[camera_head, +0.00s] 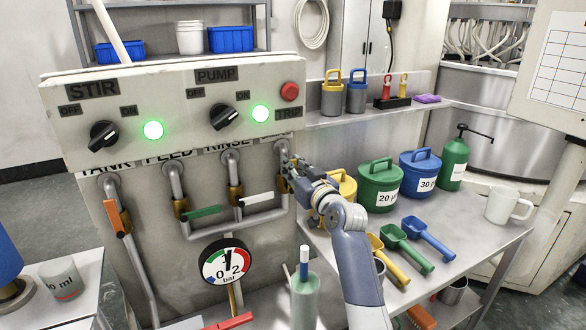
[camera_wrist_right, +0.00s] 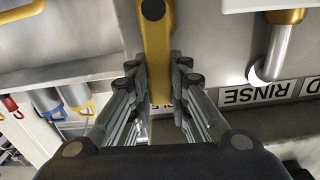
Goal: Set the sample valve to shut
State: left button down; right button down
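The sample valve is the rightmost on the pipe panel (camera_head: 145,255); its pipe (camera_head: 283,152) shows, but my right gripper (camera_head: 288,178) covers most of the valve in the head view. In the right wrist view, its yellow lever (camera_wrist_right: 156,45) runs from a dark pivot bolt at the top down between the fingers, roughly parallel to the rinse pipe. The label behind is mostly hidden. My left gripper is not in view.
Beside it on the panel are a white lever (camera_head: 258,199), a green lever (camera_head: 205,211) and an orange lever (camera_head: 115,218). A pressure gauge (camera_head: 225,262) hangs below. The bench (camera_head: 465,255) at right holds lidded pails, scoops and a mug.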

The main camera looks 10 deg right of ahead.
jog(key=shift+d, duration=0.1)
jog(key=w+d+f+m+p, duration=0.1)
jog(key=d+f+m+p, duration=0.2)
jog(key=m, duration=1.3)
jog(key=shift+w+d+f+m, duration=0.2)
jog(key=shift+d+f+m, duration=0.2)
jog(key=shift+d+f, duration=1.15)
jog(key=shift+a+f, duration=0.2)
jog(key=c, duration=1.5)
grip_release()
jog(key=shift+s, duration=0.1)
